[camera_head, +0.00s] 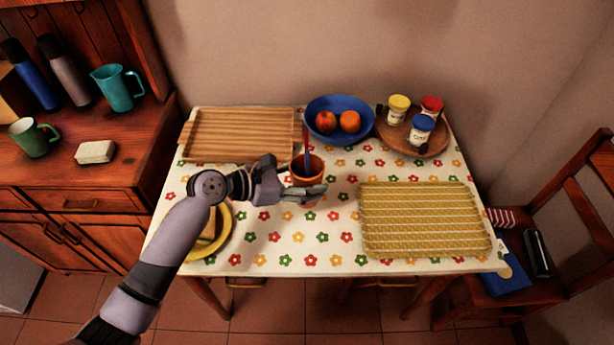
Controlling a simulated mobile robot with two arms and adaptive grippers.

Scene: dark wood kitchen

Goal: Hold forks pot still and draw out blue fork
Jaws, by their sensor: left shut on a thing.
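The forks pot (308,169), a small orange-brown pot, stands on the flowered tablecloth near the middle of the table. The blue fork (307,142) stands in it, its handle rising above the rim; its lower part is hidden inside. My left gripper (312,193) reaches in from the left and is shut on the pot's near side, low down. Its fingers hide the lower part of the pot. My right gripper is not in view.
A striped wooden tray (240,134) lies behind left, a blue bowl of fruit (339,107) behind the pot, and a round board with jars (393,137) behind right. A woven yellow tray (425,220) lies right. A yellow-rimmed plate (226,231) is partly under my left arm. The front middle is clear.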

